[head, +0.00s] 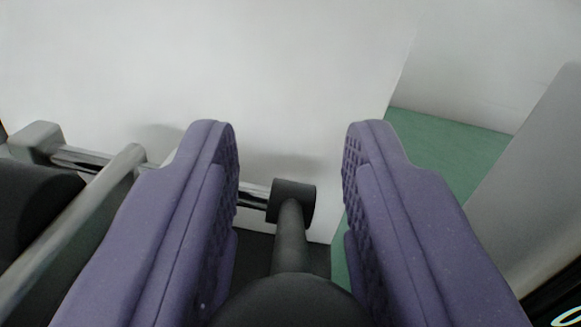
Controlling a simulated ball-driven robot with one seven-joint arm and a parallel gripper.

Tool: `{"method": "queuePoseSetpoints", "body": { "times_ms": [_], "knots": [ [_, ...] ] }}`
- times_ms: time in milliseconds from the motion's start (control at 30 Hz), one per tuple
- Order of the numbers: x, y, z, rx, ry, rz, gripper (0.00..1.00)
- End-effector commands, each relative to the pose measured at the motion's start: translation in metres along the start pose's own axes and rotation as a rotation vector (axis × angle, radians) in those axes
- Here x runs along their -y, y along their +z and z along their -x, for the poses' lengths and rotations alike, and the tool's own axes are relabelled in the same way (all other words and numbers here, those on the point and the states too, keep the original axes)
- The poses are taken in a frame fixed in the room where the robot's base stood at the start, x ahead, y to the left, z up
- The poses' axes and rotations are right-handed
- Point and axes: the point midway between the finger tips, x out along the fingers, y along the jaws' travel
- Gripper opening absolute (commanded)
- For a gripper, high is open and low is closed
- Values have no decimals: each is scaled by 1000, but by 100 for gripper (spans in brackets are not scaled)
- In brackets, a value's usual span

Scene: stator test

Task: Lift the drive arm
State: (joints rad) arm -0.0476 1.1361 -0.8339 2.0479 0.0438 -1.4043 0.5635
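My gripper (289,160) is open, with its two purple fingers pointing away from the camera. A dark grey lever (290,240), which looks like the drive arm, stands between the fingers. Its far end meets a short dark cylinder (292,202) on a shiny metal rod (252,196). Its near end is a large rounded dark part (290,303) cut off by the bottom edge. I see gaps between the far end of the lever and both fingers. Lower down, the fingers and the rounded part overlap in view, and I cannot tell whether they touch.
A plain white panel (280,70) stands behind the lever. At left are a grey bracket (36,138), a slanted light metal bar (75,220) and a dark rounded part (35,205). At right are a green surface (450,150) and a grey slanted panel (535,185).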

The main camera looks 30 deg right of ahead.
Motion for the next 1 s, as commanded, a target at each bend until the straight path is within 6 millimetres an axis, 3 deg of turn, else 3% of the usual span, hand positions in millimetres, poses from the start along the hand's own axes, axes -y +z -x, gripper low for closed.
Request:
{"method": "queuePoseSetpoints", "body": {
  "times_ms": [33, 133, 367, 633, 1000],
  "knots": [
    [0, 0, 0, 0, 0, 0, 22],
    [0, 0, 0, 0, 0, 0, 0],
    [-1, -3, 0, 15, -2, -3, 0],
    [-4, -17, -9, 201, -32, -26, 0],
    [-4, -13, -18, 269, -46, -29, 0]
  ]
}}
